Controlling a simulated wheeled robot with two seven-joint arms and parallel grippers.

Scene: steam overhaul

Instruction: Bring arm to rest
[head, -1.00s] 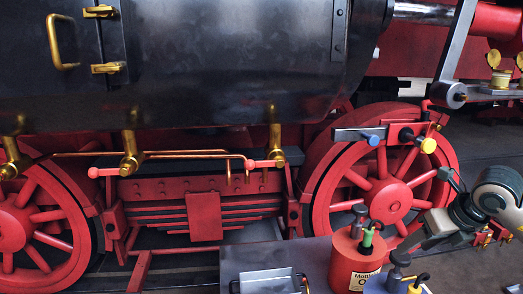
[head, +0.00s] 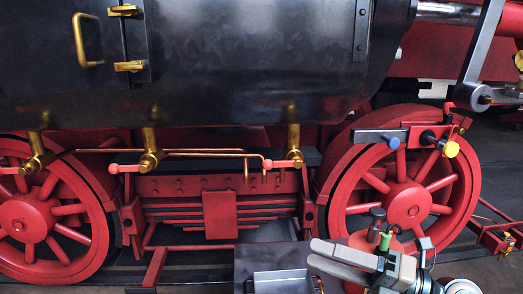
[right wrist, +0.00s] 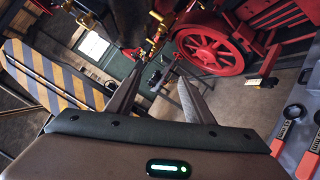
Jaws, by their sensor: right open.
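My right gripper (head: 312,253) is at the lower middle of the head view, with its grey fingers pointing left. It is open, with nothing between the fingers. It is in front of the red container (head: 360,243) and above the metal tray (head: 282,281), and hides part of both. In the right wrist view the two fingers of my right gripper (right wrist: 160,78) stand apart with a clear gap. My left gripper is in neither view.
A black and red locomotive (head: 240,65) fills the back, with red spoked wheels (head: 405,200) and brass pipes. A grey bench top (head: 262,254) lies below. A yellow-and-black striped panel (right wrist: 50,75) and a red wheel (right wrist: 203,43) show in the right wrist view.

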